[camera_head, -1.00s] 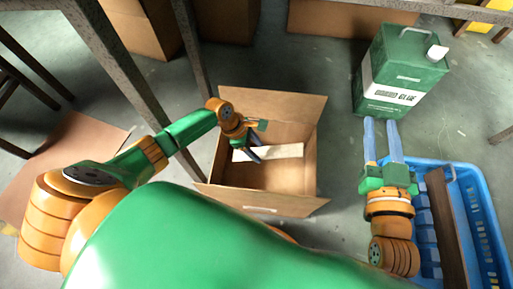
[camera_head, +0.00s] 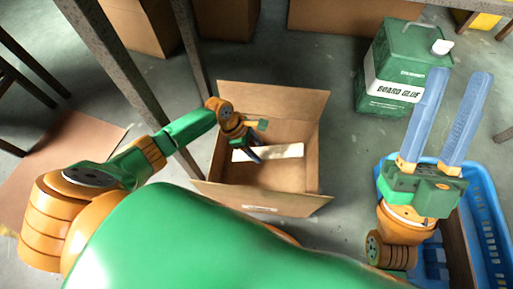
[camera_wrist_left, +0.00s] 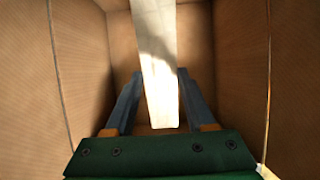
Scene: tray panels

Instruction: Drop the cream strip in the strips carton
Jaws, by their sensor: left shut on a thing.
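The cream strip (camera_head: 268,152) is held by my left gripper (camera_head: 255,155) inside the open mouth of the cardboard carton (camera_head: 225,172). In the left wrist view the strip (camera_wrist_left: 157,60) runs lengthwise between the two blue fingers of my left gripper (camera_wrist_left: 157,100), with the carton walls (camera_wrist_left: 245,75) around it. My left gripper is shut on the strip. My right gripper (camera_head: 443,120) is open and empty, its blue fingers spread wide, above the blue crate at the right. How far the strip is above the carton floor is hard to tell.
A green glue can (camera_head: 398,70) stands at the back right. The blue crate (camera_head: 490,215) at the right holds a dark brown board (camera_head: 458,250) and blue pieces. Table legs (camera_head: 125,75) rise behind the left arm. Flat cardboard (camera_head: 70,155) lies on the floor at left.

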